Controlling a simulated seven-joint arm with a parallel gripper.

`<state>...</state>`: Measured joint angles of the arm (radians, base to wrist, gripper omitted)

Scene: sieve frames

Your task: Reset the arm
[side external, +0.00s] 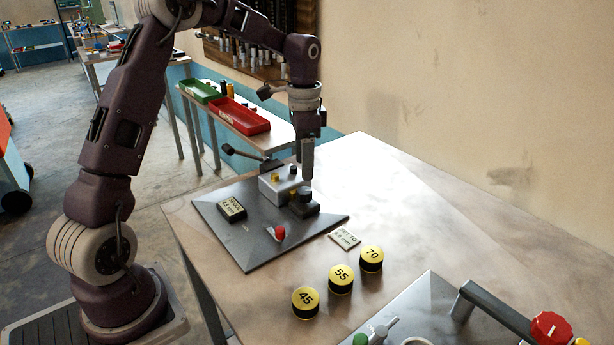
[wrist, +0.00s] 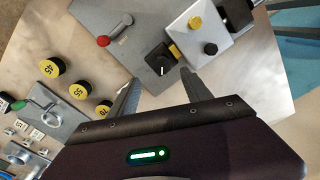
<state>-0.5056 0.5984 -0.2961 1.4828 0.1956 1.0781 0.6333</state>
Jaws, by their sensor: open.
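My gripper (side external: 307,160) hangs above the back right part of a dark metal plate (side external: 240,240) on the table. In the wrist view my gripper (wrist: 158,95) has its two fingers spread apart with nothing visible between them. Below and beside it in the side view are a light grey box (side external: 270,190) with a yellow and a dark knob and a black block (side external: 303,207) with a grey knob. The wrist view shows the black block (wrist: 158,62) just past the fingertips. Whether a finger touches anything cannot be told.
On the plate are a black display (side external: 232,209) and a red-knobbed lever (side external: 279,233). Yellow-topped discs marked 45 (side external: 305,302), 55 (side external: 341,279) and 70 (side external: 371,259) stand near a small label (side external: 344,239). Another fixture (side external: 430,305) fills the front right. The table's back right is clear.

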